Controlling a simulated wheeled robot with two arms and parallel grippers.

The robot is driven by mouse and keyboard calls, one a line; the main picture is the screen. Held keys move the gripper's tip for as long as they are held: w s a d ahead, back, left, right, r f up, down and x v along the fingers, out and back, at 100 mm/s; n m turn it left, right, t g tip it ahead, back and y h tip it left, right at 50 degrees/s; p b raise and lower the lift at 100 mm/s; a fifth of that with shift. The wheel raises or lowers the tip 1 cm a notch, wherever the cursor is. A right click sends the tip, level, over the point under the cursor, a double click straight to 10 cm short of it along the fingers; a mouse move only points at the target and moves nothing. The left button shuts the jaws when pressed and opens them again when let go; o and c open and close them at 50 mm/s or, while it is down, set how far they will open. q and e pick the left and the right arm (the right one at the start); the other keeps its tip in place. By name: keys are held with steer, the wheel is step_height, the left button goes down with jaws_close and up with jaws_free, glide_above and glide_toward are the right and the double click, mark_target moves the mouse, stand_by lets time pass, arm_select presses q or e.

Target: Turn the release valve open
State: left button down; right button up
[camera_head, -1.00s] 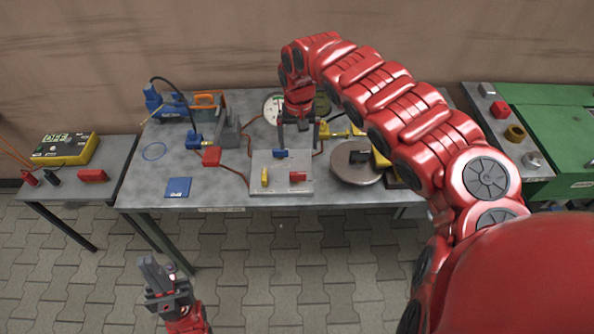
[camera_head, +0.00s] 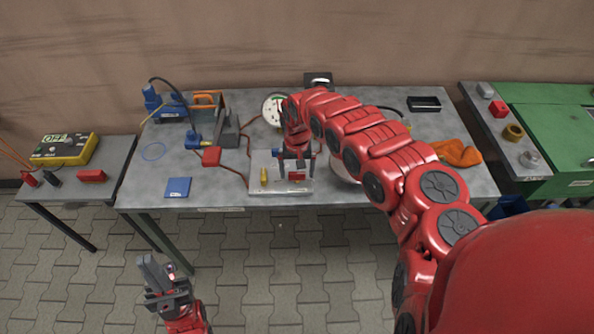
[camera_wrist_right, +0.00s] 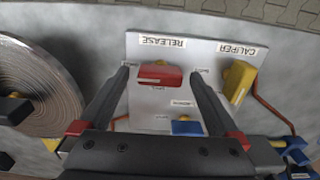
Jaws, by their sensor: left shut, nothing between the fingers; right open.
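The white valve board (camera_head: 257,187) lies on the table. In the right wrist view the board (camera_wrist_right: 140,50) reads RELEASE and CALIPER, upside down. The red release handle (camera_wrist_right: 160,75) lies crosswise under RELEASE; it also shows in the head view (camera_head: 297,177). A yellow handle (camera_wrist_right: 237,82) sits by CALIPER and a blue handle (camera_wrist_right: 187,127) nearer the wrist. My right gripper (camera_head: 296,174) is open above the board, its fingertips either side of the red handle; I cannot tell whether they touch it. My left gripper (camera_head: 158,275) is shut and empty, over the floor in front of the table.
A round metal disc (camera_wrist_right: 40,90) stands beside the board. A blue pad (camera_head: 178,187), an orange cloth (camera_head: 458,153) and a gauge (camera_head: 273,110) are on the table. The table's front left is mostly clear.

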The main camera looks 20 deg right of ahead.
steer(key=c, duration=1.4)
steer(key=shift+o, duration=0.2)
steer(key=n, duration=1.3)
steer(key=shift+n, duration=0.3)
steer(key=shift+s+n+b, duration=0.1)
steer(key=shift+n+b, duration=0.35)
steer(key=shift+n, duration=1.75)
